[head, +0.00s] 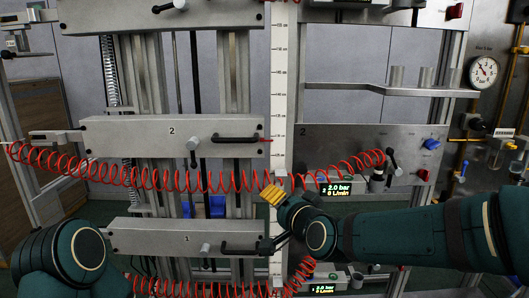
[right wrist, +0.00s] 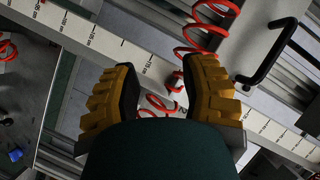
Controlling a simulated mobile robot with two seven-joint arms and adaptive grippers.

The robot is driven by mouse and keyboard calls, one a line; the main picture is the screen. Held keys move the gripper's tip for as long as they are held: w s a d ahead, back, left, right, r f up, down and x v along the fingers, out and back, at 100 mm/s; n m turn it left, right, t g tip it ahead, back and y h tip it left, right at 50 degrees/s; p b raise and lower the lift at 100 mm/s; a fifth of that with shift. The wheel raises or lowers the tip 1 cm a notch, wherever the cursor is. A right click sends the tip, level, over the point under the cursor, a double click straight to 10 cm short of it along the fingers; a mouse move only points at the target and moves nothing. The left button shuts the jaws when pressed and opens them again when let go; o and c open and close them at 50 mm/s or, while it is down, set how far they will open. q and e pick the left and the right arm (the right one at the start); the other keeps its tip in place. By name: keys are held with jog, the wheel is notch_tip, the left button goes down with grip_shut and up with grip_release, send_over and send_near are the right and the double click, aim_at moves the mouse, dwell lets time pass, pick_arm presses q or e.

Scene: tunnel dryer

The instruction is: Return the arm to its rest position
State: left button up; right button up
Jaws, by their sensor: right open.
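My right arm (head: 400,234) reaches in from the right edge in the head view, in front of the machine. Its gripper (head: 272,195) has yellow fingertips and is near the vertical white scale, between carriages 2 and 1. In the right wrist view the two yellow fingers (right wrist: 160,90) stand wide apart with nothing held between them. A red coiled hose and the scale show behind the gap. Part of my left arm (head: 62,255) shows at the lower left; its gripper is out of view.
Carriage 2 (head: 150,136) and carriage 1 (head: 150,237) carry black handles (head: 235,139). Red coiled hoses (head: 130,170) hang across the front, close to the right gripper. The scale (head: 279,90) stands upright. A steel bracket (head: 345,88) and gauge (head: 483,71) are at right.

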jog(key=s+d+f+n+g+h, duration=0.1)
jog(key=s+d+f+g, duration=0.2)
jog(key=f, duration=1.1)
jog(key=s+d+f+n+g+h, duration=0.15)
jog(key=s+f+g, duration=0.25)
jog(key=f, duration=1.1)
jog(key=s+d+f+n+g, duration=0.2)
jog(key=s+f+g, duration=0.3)
jog(key=s+f, duration=1)
jog(key=shift+s+d+f, duration=0.2)
jog(key=shift+s+d, duration=0.05)
jog(key=shift+s, duration=0.75)
